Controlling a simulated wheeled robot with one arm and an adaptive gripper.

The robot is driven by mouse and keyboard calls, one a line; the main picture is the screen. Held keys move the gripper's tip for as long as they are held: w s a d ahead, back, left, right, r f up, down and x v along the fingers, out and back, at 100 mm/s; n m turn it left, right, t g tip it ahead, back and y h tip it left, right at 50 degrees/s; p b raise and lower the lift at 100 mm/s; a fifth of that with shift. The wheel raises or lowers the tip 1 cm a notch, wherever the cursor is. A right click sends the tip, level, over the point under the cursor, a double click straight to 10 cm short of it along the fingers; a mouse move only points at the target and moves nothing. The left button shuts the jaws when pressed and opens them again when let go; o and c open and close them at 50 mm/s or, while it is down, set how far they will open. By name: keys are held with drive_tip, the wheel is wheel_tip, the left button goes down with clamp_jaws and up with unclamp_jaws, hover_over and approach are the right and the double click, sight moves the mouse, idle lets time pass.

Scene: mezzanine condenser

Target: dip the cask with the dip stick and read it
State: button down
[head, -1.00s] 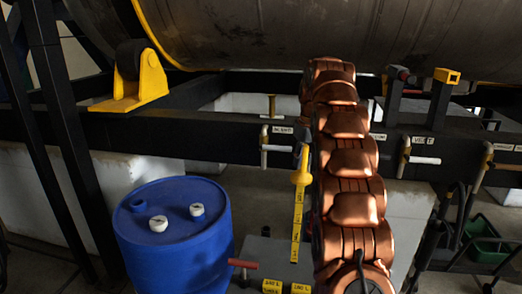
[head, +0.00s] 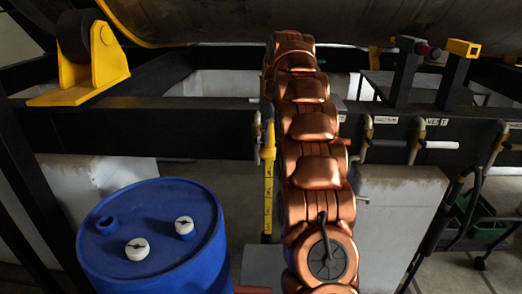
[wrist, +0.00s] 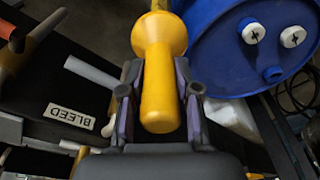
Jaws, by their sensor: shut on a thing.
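The blue cask (head: 150,250) stands upright at the lower left in the head view. Its top carries two white caps (head: 138,249) and a round dark recess (head: 107,223); I cannot tell whether that is an open hole. The yellow dip stick (head: 268,195) hangs nearly upright right of the cask, apart from it in the picture, its marks too small to read. In the wrist view my gripper (wrist: 158,80) is shut around the stick's yellow handle (wrist: 160,105), and the cask (wrist: 225,45) is at the upper right. The head view mostly hides my gripper behind my copper arm.
A black beam (head: 150,130) with several pipes and valves crosses behind the cask. A BLEED label (wrist: 70,115) shows in the wrist view. A yellow roller bracket (head: 90,70) is at the upper left. White blocks (head: 400,215) stand below the beam.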

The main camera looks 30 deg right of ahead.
sight(268, 153)
drive_tip(key=shift+w+f, duration=0.35)
drive_tip(key=shift+f, duration=0.2)
drive_tip(key=shift+w+a+f, duration=0.1)
drive_tip(key=shift+w+f, duration=0.05)
drive_tip(key=shift+f, duration=0.7)
drive_tip(key=shift+s+f+b, duration=0.2)
drive_tip(key=shift+f+b, duration=0.3)
drive_tip(key=shift+f, duration=1.65)
drive_tip(key=shift+r+p, duration=2.5)
drive_tip(key=shift+r, duration=2.3)
